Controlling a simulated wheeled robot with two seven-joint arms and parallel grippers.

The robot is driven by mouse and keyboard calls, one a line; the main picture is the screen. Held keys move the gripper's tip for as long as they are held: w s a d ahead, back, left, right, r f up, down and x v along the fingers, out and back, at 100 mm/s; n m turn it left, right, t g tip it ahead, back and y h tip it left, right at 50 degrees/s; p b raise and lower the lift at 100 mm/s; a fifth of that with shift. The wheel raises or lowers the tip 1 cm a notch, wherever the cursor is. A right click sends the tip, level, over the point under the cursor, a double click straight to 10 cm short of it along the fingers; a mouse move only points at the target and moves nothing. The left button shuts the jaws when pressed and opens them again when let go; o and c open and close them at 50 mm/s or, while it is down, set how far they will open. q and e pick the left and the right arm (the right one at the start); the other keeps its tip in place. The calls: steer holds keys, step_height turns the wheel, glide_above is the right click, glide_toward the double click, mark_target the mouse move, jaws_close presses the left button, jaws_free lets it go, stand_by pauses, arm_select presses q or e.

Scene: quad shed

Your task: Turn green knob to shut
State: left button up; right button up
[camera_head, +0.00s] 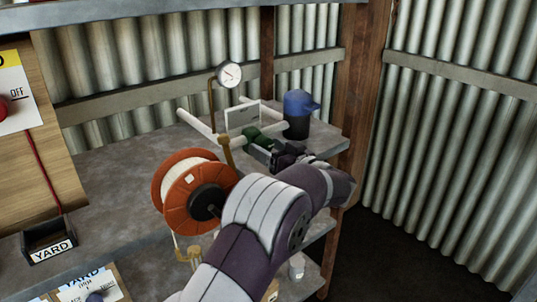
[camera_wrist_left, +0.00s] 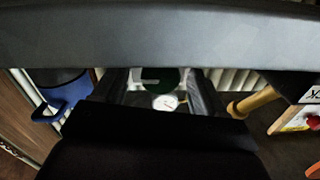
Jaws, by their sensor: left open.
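The green knob (camera_head: 255,134) sits on white pipework at the back of the grey bench, partly hidden by my gripper. In the left wrist view the green knob (camera_wrist_left: 178,80) shows in the gap between my two fingers. My left gripper (camera_head: 268,147) is open, with its dark fingers at the knob. I cannot tell whether they touch it. A white plate (camera_head: 243,116) stands just behind the knob, its lettering too small to read. My right gripper is not in view.
A round gauge (camera_head: 229,74) stands on a brass pipe left of the knob. A blue-topped dark jug (camera_head: 298,112) stands close on the right. An orange reel (camera_head: 176,204) stands at the bench front, near my forearm. A YARD tray (camera_head: 47,239) is at left.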

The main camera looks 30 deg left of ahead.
arm_select(q)
steer(key=shift+w+a, duration=0.1)
steer(key=shift+a, duration=0.2)
steer(key=c, duration=1.1)
steer(key=shift+o, duration=0.2)
